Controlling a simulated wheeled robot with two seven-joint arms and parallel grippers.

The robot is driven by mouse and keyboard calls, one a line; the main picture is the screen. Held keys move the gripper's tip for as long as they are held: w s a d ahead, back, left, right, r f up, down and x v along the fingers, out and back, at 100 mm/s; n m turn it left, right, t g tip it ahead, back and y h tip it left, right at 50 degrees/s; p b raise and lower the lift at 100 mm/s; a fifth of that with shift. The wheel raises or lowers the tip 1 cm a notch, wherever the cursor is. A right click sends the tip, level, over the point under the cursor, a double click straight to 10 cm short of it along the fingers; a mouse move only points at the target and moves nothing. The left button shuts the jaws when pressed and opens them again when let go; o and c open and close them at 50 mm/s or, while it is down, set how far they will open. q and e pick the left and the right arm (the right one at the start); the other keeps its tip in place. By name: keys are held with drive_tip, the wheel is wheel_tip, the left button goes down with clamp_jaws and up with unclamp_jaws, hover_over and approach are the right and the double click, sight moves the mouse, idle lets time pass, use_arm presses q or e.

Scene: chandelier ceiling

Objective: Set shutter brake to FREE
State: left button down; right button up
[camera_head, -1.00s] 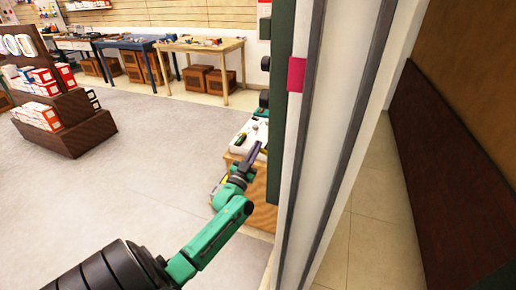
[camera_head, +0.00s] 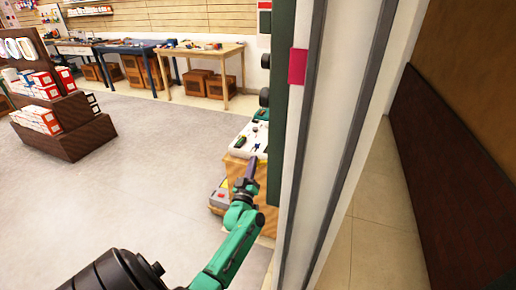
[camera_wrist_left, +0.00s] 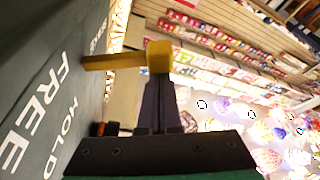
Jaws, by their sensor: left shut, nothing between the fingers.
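A dark green panel (camera_head: 282,90) stands nearly edge-on in the head view. In the left wrist view its face (camera_wrist_left: 45,75) fills the left side, with white words FREE and HOLD and further lettering partly hidden. A yellow lever (camera_wrist_left: 118,61) sticks out from the panel, ending in a thicker block. My left gripper (camera_head: 253,162) is beside the panel's lower edge in the head view. In the left wrist view its dark fingers (camera_wrist_left: 162,82) are together and empty, with their tips at the lever's end block. I cannot tell whether they touch it. My right gripper is not in view.
Black knobs (camera_head: 265,61) stick out from the panel's side. A white pillar (camera_head: 335,110) stands right of it. A low wooden stand with tools (camera_head: 247,140) is behind my gripper. A display shelf with boxes (camera_head: 75,145) is at the left; open floor (camera_head: 150,180) lies between.

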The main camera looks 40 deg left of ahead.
use_arm(q)
drive_tip(key=shift+f+n, duration=0.35)
drive_tip(key=shift+n, duration=0.25)
drive_tip(key=shift+d+f, duration=0.1)
drive_tip(key=shift+d, duration=0.05)
